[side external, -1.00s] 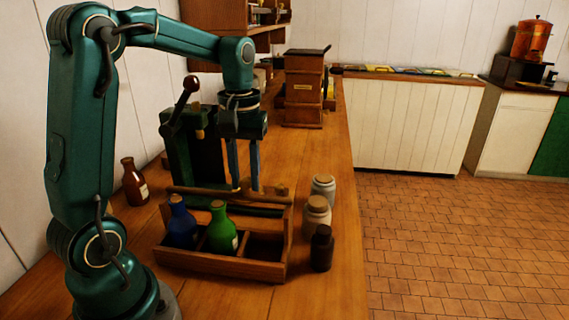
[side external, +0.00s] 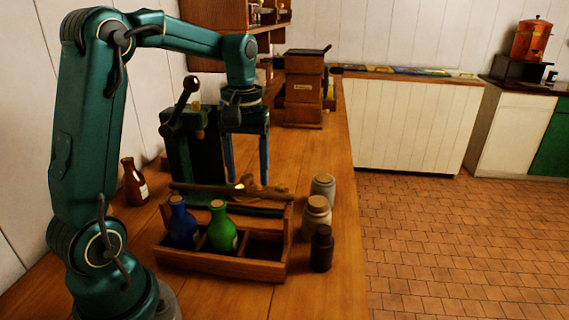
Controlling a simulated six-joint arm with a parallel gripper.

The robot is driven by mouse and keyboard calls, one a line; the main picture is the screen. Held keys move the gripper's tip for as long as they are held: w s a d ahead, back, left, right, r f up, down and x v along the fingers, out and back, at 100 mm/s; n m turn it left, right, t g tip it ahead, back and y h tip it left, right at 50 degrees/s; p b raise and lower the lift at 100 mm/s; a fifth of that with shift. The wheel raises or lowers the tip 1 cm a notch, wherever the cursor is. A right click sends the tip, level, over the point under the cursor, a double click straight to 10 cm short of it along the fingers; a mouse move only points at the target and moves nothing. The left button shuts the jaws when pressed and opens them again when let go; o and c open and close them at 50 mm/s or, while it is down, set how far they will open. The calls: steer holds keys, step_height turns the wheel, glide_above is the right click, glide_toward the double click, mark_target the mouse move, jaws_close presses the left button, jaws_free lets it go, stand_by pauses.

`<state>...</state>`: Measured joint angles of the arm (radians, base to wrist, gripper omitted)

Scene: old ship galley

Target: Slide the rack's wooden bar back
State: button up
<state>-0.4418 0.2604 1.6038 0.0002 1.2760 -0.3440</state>
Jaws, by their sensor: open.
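The wooden rack (side external: 222,267) stands on the counter with a blue bottle (side external: 182,227) in its left compartment and a green bottle (side external: 221,231) in the middle one. Its right compartment looks empty. The rack's wooden bar (side external: 210,190) lies along the top at the back, with a small light wooden piece near its middle. My gripper (side external: 247,182) points straight down at the bar's middle. Its two blue fingers are spread apart, with the small wooden piece showing between their tips. I cannot tell whether a finger touches the bar.
Two pale stoppered jars (side external: 317,217) and a small dark jar (side external: 322,248) stand close to the rack's right. A brown bottle (side external: 134,185) stands at the left by the wall. A green device with a dark-knobbed lever (side external: 190,140) stands behind the rack.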

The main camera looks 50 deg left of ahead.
steer(key=shift+r, duration=3.35)
steer(key=s+d+r+m+t, duration=0.2)
steer(key=s+d+m+t, duration=0.15)
steer(key=s+d, duration=0.4)
steer(key=s+d+f+m+t, duration=0.2)
steer(key=s+d+f+m, duration=0.1)
steer(key=f, duration=0.4)
steer(key=shift+d+m, duration=0.75)
steer(key=shift+m, duration=0.5)
